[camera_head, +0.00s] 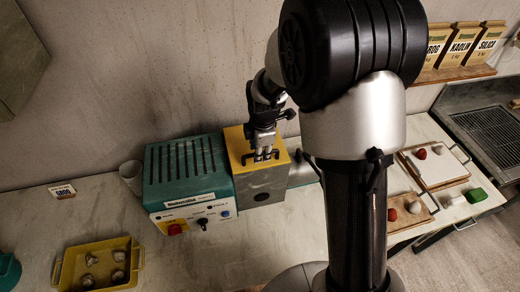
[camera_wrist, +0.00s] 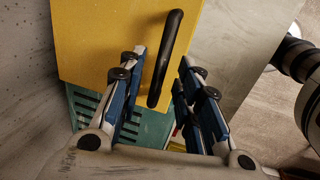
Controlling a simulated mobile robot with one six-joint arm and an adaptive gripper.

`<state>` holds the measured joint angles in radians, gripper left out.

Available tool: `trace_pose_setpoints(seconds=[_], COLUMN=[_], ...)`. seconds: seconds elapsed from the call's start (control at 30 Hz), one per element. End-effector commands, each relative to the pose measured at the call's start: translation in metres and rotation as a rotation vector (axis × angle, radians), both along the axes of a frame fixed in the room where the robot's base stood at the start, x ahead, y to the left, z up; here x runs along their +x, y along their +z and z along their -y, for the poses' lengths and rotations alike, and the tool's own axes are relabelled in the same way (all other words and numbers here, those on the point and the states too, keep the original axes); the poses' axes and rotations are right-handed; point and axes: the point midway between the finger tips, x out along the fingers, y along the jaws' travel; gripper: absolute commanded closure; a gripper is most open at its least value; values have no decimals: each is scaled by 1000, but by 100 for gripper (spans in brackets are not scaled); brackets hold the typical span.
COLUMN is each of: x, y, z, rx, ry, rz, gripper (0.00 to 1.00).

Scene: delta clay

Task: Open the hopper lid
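The hopper is a yellow-topped box with a grey front, beside the green machine. Its yellow lid (camera_head: 237,141) lies flat and closed; it also fills the upper part of the wrist view (camera_wrist: 95,35). A black bar handle (camera_wrist: 166,60) stands on the lid. My gripper (camera_head: 265,156) points down just over the lid. In the wrist view my gripper (camera_wrist: 160,75) is open, with one blue-padded finger on each side of the handle's near end. Neither finger visibly touches the handle. In the head view the fingers partly hide the handle.
The green machine (camera_head: 185,165) with a slotted top and control panel stands left of the hopper. A yellow tray (camera_head: 70,270) with several lumps lies front left. A grey cup (camera_head: 131,175) stands behind. Boards (camera_head: 440,172) lie at right. The wall is close behind.

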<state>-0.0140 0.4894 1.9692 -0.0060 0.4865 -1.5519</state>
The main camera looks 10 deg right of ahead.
Motion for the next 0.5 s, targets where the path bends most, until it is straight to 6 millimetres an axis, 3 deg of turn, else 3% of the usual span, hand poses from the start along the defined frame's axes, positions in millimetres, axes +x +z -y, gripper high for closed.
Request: trace_pose_setpoints(seconds=[0.23, 0.5], x=[0, 0], y=[-1, -1], z=[0, 0], rx=[0, 0], ry=[0, 0], rz=[0, 0], gripper=[69, 86])
